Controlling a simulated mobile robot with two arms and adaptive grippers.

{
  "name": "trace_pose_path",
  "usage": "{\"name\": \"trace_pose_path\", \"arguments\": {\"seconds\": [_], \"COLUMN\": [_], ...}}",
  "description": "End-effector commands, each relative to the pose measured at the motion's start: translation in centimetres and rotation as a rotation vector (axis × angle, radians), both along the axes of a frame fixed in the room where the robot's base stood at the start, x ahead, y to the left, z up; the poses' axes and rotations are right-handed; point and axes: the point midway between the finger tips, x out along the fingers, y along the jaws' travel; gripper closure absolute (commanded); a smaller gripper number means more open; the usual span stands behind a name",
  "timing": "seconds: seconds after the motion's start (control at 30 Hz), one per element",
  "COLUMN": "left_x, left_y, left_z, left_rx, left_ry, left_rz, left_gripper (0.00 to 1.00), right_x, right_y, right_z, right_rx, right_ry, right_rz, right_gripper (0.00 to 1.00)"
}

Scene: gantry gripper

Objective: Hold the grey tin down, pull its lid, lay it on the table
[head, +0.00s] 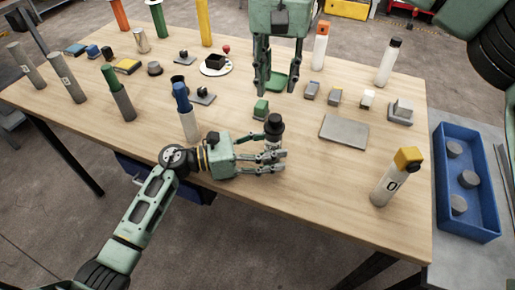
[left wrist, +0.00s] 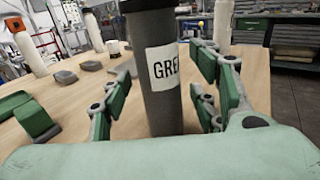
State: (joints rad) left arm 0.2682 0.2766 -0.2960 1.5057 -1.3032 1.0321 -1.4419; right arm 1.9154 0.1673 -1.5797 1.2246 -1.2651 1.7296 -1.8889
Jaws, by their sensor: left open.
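The grey tin (left wrist: 165,108) stands upright in the left wrist view, with a white label starting "GRE". Its dark lid (head: 273,126) is on top in the head view; only the lid's lower edge (left wrist: 150,5) shows in the left wrist view. My left gripper (head: 280,158) is open, low over the table, with its fingers on either side of the tin's body. They hide much of the tin in the head view. My right gripper (head: 279,90) points down farther back, open and empty, with its fingers apart, away from the lid.
A flat grey plate (head: 344,132) lies right of the tin. A white bottle with a yellow cap (head: 390,182) stands near the right edge, and a blue-topped one (head: 187,115) stands left. A blue bin (head: 466,207) is beyond the table. Bare wood lies in front of the plate.

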Motion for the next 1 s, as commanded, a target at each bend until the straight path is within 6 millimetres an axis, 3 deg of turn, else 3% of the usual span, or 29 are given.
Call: {"name": "trace_pose_path", "arguments": {"seconds": [0.37,0.9,1.0], "left_x": [0.17,0.17,0.17], "left_y": [-0.63,-0.59,-0.59], "left_z": [-0.02,-0.02,-0.03], "left_rx": [0.001,0.001,0.001], "left_ry": [0.001,0.001,0.001], "left_rz": [0.0,0.0,0.0], "left_gripper": [0.44,0.92,0.95], "right_x": [0.0,-0.01,-0.02], "right_y": [0.01,0.01,0.07], "right_z": [0.0,0.0,-0.01], "right_rx": [0.0,0.0,0.002], "right_ry": [0.0,0.0,0.001], "right_rz": [0.0,0.0,0.0], "right_gripper": [0.69,0.69,0.64]}}
